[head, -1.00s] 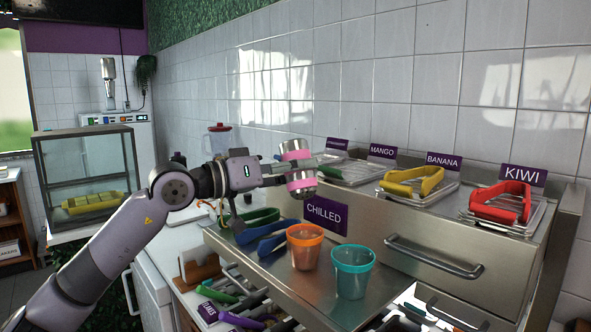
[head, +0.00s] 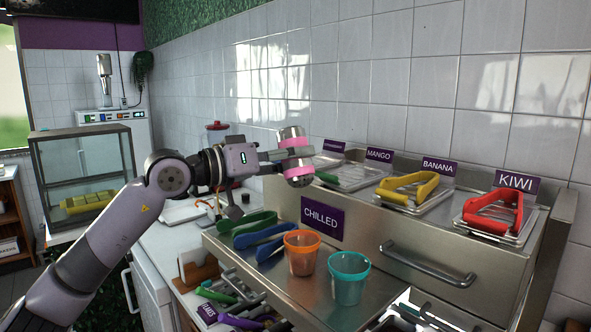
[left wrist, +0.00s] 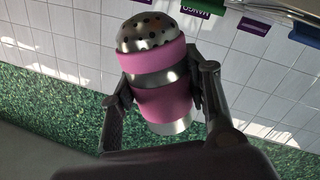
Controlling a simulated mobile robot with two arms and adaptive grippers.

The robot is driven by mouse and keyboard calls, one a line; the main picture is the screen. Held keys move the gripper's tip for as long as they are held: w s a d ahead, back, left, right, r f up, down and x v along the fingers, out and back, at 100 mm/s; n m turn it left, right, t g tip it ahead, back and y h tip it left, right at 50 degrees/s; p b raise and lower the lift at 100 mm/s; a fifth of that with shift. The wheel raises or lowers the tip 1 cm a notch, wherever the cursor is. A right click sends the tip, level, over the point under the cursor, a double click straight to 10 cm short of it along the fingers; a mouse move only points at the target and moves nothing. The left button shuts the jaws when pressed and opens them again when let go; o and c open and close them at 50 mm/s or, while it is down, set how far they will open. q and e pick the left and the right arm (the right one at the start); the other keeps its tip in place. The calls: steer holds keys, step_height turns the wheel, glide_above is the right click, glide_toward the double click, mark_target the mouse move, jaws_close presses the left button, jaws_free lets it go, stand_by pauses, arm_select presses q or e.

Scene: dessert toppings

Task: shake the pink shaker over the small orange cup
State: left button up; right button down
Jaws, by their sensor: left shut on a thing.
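The pink shaker (head: 298,169) is a metal cylinder with two pink bands. My left gripper (head: 290,154) is shut around its middle and holds it in the air. In the left wrist view, the shaker (left wrist: 163,103) shows its perforated end toward the top, between the fingers (left wrist: 158,88); that picture is upside down, so the holes face downward. The small orange cup (head: 303,255) stands upright on the steel counter, below the shaker in the head view. Whether the shaker is directly over it in depth is hard to tell. My right gripper is not in view.
A teal cup (head: 348,280) stands just right of the orange cup. Green tongs (head: 245,222) and blue tongs (head: 265,240) lie to the left, by the CHILLED sign (head: 322,219). Topping trays with yellow tongs (head: 408,186) and red tongs (head: 494,213) sit on the raised shelf behind.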

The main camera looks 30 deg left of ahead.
mark_target(285, 139)
arm_select(q)
steer(key=shift+r+p, duration=1.2)
steer(key=shift+r, duration=0.65)
step_height(285, 139, down, 8)
steer(key=b, duration=0.8)
steer(key=shift+f, duration=0.2)
steer(key=shift+r, duration=0.15)
steer(key=shift+r, duration=0.1)
steer(key=shift+r+p, duration=3.45)
steer(key=shift+r, duration=0.5)
steer(key=shift+f, duration=0.15)
